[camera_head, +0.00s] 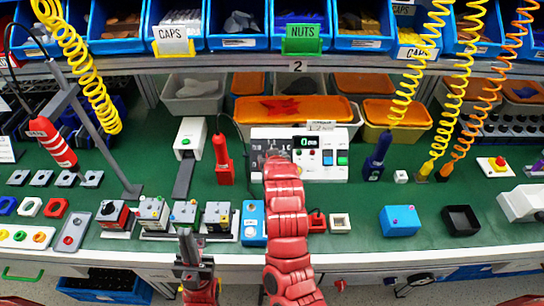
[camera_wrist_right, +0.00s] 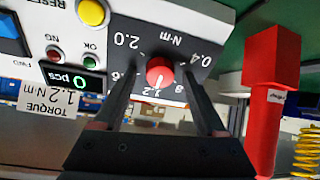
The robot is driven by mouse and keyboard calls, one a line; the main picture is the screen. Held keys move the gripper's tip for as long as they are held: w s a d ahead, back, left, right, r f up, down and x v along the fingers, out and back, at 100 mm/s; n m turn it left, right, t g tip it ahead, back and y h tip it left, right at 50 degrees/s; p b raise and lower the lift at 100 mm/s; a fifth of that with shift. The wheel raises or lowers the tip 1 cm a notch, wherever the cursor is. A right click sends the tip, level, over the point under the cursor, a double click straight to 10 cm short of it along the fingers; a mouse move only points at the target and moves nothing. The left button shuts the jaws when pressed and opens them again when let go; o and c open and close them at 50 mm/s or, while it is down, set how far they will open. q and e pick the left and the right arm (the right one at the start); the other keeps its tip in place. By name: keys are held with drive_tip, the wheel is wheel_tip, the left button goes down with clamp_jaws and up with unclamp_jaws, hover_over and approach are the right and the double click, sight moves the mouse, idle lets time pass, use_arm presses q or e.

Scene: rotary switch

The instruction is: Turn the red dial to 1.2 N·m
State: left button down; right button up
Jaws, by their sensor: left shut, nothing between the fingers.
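The red dial (camera_wrist_right: 160,71) sits on a dark scale plate marked from 0.4 to 2.0 N·m, upside down in the right wrist view. Its white mark points down in that picture, near the 1.2 label. My right gripper (camera_wrist_right: 161,78) is open, with one finger on each side of the dial and visible gaps to it. In the head view, my right arm hides the dial on the white torque unit (camera_head: 320,172). A tag (camera_wrist_right: 52,98) reads TORQUE 1.2 N·m. My left gripper (camera_head: 195,266) is shut and empty, low over the bench's front edge.
A blue box (camera_head: 253,222) is near my right arm. Coiled hoses (camera_head: 407,75) hang at right.

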drive_tip(key=shift+s, duration=0.1)
drive_tip(key=p+v, duration=1)
drive_tip(key=v, duration=0.7)
drive_tip(key=shift+s+r, duration=0.1)
drive_tip(key=shift+r, duration=0.05)
